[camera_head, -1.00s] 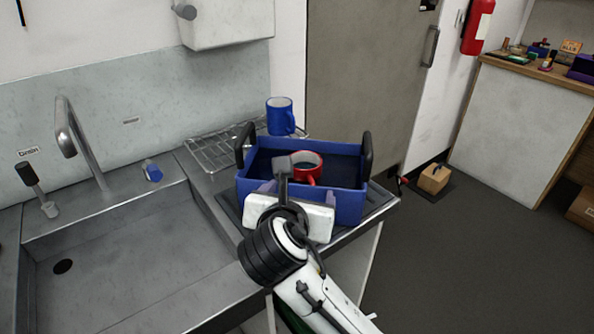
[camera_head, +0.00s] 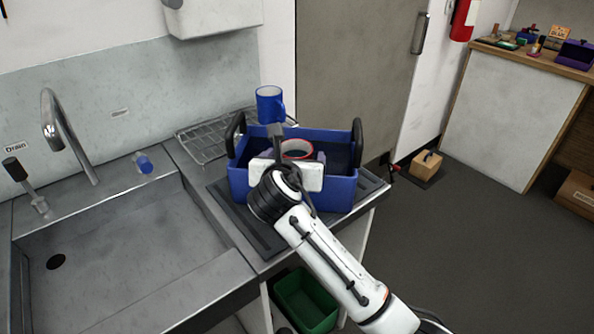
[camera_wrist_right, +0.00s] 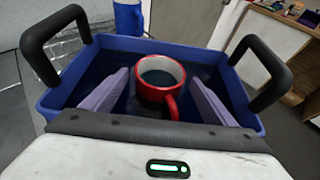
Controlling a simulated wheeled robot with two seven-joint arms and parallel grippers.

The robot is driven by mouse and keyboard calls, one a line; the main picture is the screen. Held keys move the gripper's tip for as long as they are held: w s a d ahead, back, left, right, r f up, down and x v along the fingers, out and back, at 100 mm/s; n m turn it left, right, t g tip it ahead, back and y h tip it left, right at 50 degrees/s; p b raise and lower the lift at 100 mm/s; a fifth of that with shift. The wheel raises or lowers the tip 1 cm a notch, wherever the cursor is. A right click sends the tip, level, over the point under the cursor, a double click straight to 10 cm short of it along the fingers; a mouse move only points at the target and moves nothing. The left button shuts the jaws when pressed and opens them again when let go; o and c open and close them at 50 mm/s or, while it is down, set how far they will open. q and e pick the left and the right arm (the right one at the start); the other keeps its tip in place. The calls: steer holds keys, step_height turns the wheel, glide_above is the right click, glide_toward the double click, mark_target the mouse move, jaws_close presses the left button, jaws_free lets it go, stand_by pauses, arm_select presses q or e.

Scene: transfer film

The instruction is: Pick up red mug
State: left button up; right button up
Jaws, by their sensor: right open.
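The red mug (camera_head: 297,148) stands upright inside a blue crate (camera_head: 336,193) with black handles; in the head view my right gripper partly hides it. In the right wrist view the red mug (camera_wrist_right: 158,82) shows its dark inside and a handle pointing toward my gripper. My right gripper (camera_wrist_right: 157,88) is open, with one purple-grey finger on each side of the mug. In the head view the right gripper (camera_head: 290,160) reaches over the crate's near wall. My left gripper is out of view.
A blue mug (camera_head: 269,104) stands behind the crate by a wire rack (camera_head: 205,140). The sink (camera_head: 120,250) lies to the left. A green bin (camera_head: 305,300) sits below the counter. The crate's tall handles (camera_wrist_right: 265,70) flank my gripper.

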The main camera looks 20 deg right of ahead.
steer(key=shift+x, duration=1.05)
steer(key=shift+r, duration=0.1)
steer(key=c, duration=1.5)
